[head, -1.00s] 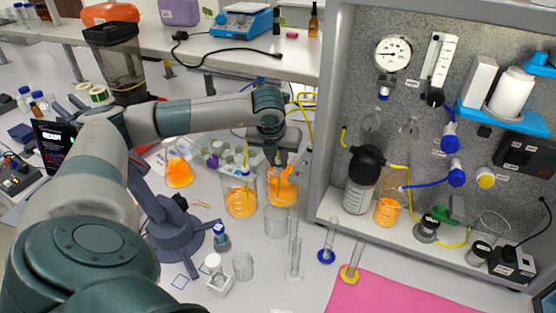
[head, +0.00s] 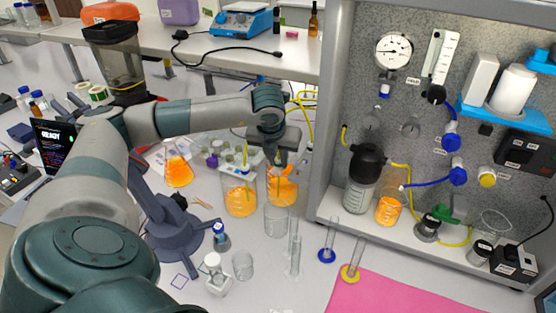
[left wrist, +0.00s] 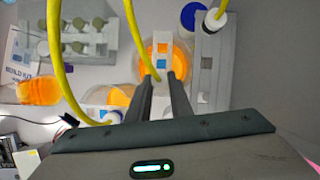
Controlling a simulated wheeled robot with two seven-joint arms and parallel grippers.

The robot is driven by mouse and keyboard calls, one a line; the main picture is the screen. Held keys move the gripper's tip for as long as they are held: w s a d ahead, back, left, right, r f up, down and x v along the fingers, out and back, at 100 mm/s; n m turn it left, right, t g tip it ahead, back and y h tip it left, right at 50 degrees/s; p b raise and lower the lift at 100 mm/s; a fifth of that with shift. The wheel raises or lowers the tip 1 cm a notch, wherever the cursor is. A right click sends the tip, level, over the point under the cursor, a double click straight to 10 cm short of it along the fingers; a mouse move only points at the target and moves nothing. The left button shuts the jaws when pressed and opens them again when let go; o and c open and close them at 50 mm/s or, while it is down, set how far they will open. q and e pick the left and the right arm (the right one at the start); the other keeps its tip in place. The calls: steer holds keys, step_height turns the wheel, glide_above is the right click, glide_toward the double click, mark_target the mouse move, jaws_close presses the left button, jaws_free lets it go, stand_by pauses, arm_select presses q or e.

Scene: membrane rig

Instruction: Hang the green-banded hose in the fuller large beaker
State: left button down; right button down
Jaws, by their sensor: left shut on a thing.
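My left gripper (head: 279,165) is over the right large beaker of orange liquid (head: 283,191) in the head view. In the left wrist view its fingers (left wrist: 163,80) are shut on a yellow hose (left wrist: 138,38) near its lower end. Below the fingertips is a beaker of orange liquid (left wrist: 180,60) with a white and blue piece across its top. A second large beaker of orange liquid (head: 241,197) stands just left, with another yellow hose (left wrist: 57,60) running to it. No green band can be made out on the held hose. My right gripper is not in view.
An empty beaker (head: 277,223) stands in front of the orange beakers. A rack of vials (head: 222,152) is behind, and an orange flask (head: 178,173) is to the left. Cylinders (head: 295,258) stand at the front. The rig's grey panel (head: 330,130) rises on the right.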

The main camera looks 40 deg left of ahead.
arm_select(q)
steer(key=c, duration=1.5)
jaws_free()
steer(key=shift+s+d+r+b, duration=0.15)
steer(key=shift+r+b, duration=0.15)
steer(key=shift+r, duration=0.2)
steer(key=shift+b+v, duration=2)
steer(key=shift+v, duration=6.1)
steer(key=shift+s, duration=0.15)
